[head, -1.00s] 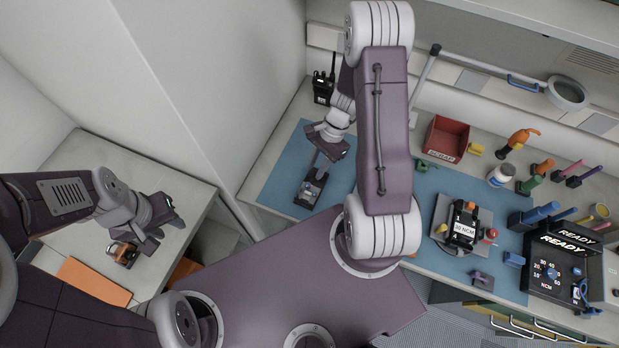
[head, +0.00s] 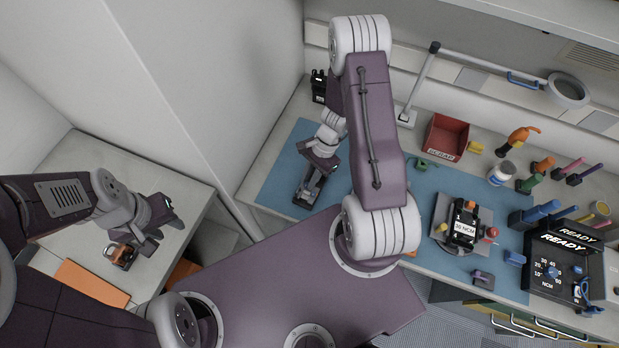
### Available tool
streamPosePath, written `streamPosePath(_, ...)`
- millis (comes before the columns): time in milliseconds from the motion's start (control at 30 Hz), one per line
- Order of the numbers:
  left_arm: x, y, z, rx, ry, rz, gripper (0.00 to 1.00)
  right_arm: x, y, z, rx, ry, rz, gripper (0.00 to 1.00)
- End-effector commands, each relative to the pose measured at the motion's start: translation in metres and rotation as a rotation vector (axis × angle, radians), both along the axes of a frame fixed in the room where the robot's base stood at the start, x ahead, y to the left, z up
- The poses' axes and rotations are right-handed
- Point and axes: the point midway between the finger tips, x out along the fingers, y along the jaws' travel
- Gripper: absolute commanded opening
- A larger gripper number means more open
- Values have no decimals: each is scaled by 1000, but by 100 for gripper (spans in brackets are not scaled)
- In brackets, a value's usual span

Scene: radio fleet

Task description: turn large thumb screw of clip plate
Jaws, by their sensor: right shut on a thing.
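A small black device (head: 307,193) lies on the left part of the blue mat (head: 276,190). My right gripper (head: 313,176) is directly over its upper end, pointing down, and is shut on the large thumb screw there. The screw and the fingertips are too small and too covered to see clearly. The clip plate cannot be made out separately from the device. My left gripper (head: 166,222) is open and empty above the left side table, beside an orange and black object (head: 122,255).
A black radio (head: 319,87) stands behind my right gripper, near the wall. A red scrap bin (head: 447,136), a 30 NCM fixture (head: 463,226), several coloured-handled tools and a READY torque box (head: 562,262) stand to the right. An orange sheet (head: 92,283) lies at left.

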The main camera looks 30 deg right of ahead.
Motion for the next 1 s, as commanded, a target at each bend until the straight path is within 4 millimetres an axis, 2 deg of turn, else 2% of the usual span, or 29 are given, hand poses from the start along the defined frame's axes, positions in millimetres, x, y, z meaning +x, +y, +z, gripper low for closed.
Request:
streamPosePath(333,0,0,-11,0,0,0,36,-1,0,-2,0,0,-67,0)
streamPosePath(567,0,0,-30,0,0,0,36,-2,-1,-4,-1,-2,-185,0)
streamPosePath(1000,0,0,-29,0,0,0,36,-2,0,0,0,0,-214,0)
